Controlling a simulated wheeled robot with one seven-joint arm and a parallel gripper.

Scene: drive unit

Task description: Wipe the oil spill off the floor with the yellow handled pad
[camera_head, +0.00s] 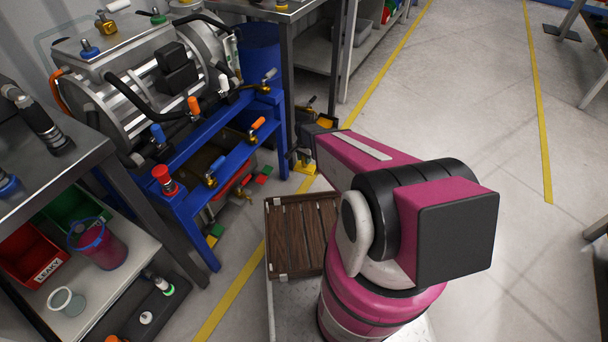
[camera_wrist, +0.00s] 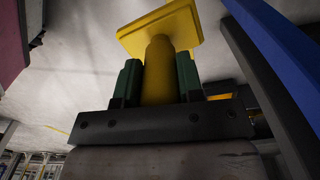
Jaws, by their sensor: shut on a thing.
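In the wrist view my gripper (camera_wrist: 158,76) has its green fingers shut around the yellow handle of the pad (camera_wrist: 160,32). The pad's wide flat yellow plate is beyond the fingertips, against a pale grey surface. Whether it touches that surface I cannot tell. In the head view my magenta and black arm reaches toward the blue frame and hides most of my gripper. A small yellow piece (camera_head: 304,168) shows low beside a bench leg there; I cannot tell whether it is the pad. I cannot make out the oil spill in either view.
A blue frame (camera_head: 226,150) carries a metal drive unit (camera_head: 150,75) with several coloured-handled valves. A bench with shelves (camera_head: 50,180) stands at left, another (camera_head: 300,20) behind. A slatted brown crate (camera_head: 300,232) sits below my arm. Open floor (camera_head: 460,90) lies to the right.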

